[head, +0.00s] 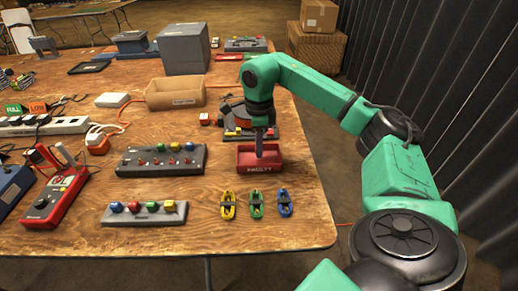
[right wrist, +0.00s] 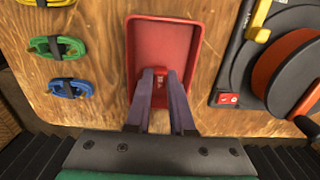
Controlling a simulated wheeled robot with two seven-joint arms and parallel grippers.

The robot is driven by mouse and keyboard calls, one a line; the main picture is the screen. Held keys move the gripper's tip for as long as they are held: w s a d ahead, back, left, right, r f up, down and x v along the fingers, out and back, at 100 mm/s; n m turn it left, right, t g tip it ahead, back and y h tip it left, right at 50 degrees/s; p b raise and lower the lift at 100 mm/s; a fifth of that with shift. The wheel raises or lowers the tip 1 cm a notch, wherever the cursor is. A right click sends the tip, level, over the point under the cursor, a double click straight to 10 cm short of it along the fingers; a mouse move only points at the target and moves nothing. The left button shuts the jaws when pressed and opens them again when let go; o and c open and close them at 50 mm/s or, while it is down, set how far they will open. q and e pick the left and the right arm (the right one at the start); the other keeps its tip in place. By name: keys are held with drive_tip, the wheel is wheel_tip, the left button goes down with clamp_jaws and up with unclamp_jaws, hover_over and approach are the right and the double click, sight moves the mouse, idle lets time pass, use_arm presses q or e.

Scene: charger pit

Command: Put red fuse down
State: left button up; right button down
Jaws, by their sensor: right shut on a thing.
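A red tray (head: 277,167) with lettering on its front stands on the wooden table; it also shows in the right wrist view (right wrist: 163,38). My right gripper (head: 259,152) points straight down into this tray. In the right wrist view its two fingers (right wrist: 159,82) are shut on the red fuse (right wrist: 159,95), a small red block between the tips, inside the tray's outline. I cannot tell whether the fuse touches the tray floor. In the head view the fuse is hidden by the gripper and tray wall. My left gripper is not in view.
Coiled yellow (head: 228,205), green (head: 256,204) and blue (head: 285,203) cables lie in front of the tray. A grey fuse strip (head: 162,161) is left of it, another (head: 145,215) nearer. A dark cable reel (head: 236,115) stands close behind. A cardboard bin (head: 175,94) is farther back.

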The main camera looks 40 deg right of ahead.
drive_tip(key=shift+f, duration=0.45)
drive_tip(key=shift+f, duration=0.1)
drive_tip(key=shift+f, duration=0.5)
drive_tip(key=c, duration=0.8)
unclamp_jaws()
wheel_tip(320, 180, up, 13)
drive_tip(key=p, duration=0.3)
drive_tip(key=shift+r, duration=0.15)
